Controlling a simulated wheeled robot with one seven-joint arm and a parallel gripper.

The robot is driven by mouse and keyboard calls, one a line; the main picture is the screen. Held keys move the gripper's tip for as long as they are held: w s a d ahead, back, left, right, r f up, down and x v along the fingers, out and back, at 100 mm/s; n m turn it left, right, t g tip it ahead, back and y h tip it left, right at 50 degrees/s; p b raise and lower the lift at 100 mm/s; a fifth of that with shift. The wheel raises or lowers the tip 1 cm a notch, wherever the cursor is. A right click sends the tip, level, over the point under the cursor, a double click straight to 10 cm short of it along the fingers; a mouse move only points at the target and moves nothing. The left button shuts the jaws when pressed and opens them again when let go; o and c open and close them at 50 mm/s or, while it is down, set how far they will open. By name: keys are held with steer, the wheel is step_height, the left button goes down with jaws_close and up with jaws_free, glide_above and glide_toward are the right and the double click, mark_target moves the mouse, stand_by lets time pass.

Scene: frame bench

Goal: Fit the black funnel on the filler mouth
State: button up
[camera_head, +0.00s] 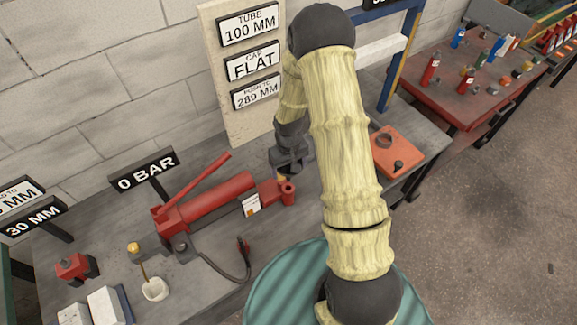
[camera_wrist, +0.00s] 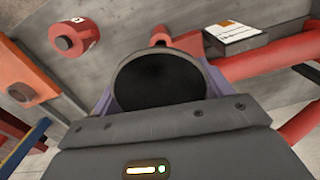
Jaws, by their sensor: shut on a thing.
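My gripper (camera_head: 290,165) hangs over the bench beside the right end of the red pump (camera_head: 215,195). In the wrist view its two fingers are shut on the black funnel (camera_wrist: 160,80), with its round, wide mouth facing the camera. The funnel's lower end is hidden in the wrist view, and I cannot make the funnel out in the head view. A red fitting (camera_head: 287,191) at the pump's right end lies just below and beside my gripper. I cannot tell whether it is the filler mouth, or whether the funnel touches anything.
An orange tray (camera_head: 408,160) with dark parts lies right of my arm. A red cylinder with a grey end (camera_wrist: 75,40) shows in the wrist view. A red lever (camera_head: 200,180) rises over the pump.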

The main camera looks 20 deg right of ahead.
mark_target(288, 172)
steer(key=shift+s+r, duration=0.1)
steer(key=shift+s, duration=0.05)
steer(key=shift+f+b, duration=2.15)
steer(key=shift+f, duration=0.8)
steer(key=shift+f+b, duration=1.35)
steer(key=shift+f, duration=0.6)
steer(key=o, duration=1)
steer(key=shift+c, duration=0.2)
step_height(288, 172, up, 18)
steer(key=b, duration=0.1)
steer(key=shift+f, duration=0.25)
